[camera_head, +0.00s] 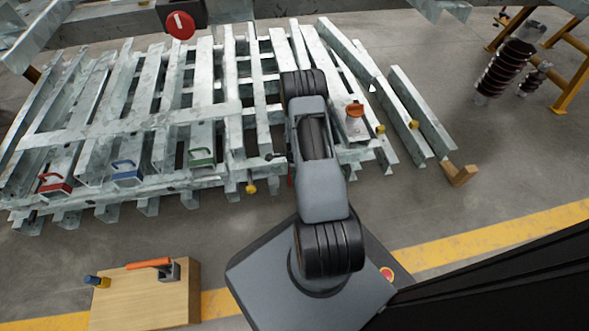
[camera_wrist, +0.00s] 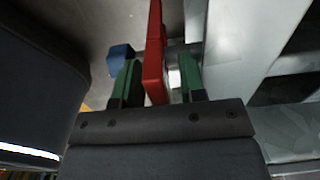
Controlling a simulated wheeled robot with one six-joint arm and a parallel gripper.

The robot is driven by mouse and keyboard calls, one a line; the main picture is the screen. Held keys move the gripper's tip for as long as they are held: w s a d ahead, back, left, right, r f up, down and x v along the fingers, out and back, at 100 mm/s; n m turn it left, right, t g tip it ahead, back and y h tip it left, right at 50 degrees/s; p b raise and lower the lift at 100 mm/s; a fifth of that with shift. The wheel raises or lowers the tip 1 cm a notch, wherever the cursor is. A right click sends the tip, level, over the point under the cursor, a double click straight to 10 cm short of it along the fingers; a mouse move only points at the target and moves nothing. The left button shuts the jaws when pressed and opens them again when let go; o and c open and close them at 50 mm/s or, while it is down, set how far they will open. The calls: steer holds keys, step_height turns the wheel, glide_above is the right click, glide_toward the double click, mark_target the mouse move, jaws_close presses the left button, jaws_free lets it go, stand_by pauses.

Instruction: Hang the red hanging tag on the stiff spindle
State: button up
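In the wrist view a red flat piece (camera_wrist: 154,60), seemingly the red hanging tag, stands edge-on between the two green-tipped fingers of my gripper (camera_wrist: 158,80). It lies close to the left finger, and a gap shows towards the right finger. A small red strip (camera_head: 290,177) shows beside my arm in the head view; the gripper itself is mostly hidden there by my arm. A short dark rod with a knob (camera_head: 275,156) sticks out left of my arm. I cannot tell whether it is the stiff spindle. A blue faceted piece (camera_wrist: 120,58) is beyond the left finger.
Galvanised steel profiles (camera_head: 125,125) fill the floor ahead. An orange-topped piece (camera_head: 355,110) stands right of my arm. A wooden block (camera_head: 140,300) stands front left.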

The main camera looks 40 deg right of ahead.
steer(key=shift+s, duration=0.1)
step_height(320, 180, up, 14)
steer(key=p, duration=0.6)
steer(key=shift+f, duration=0.15)
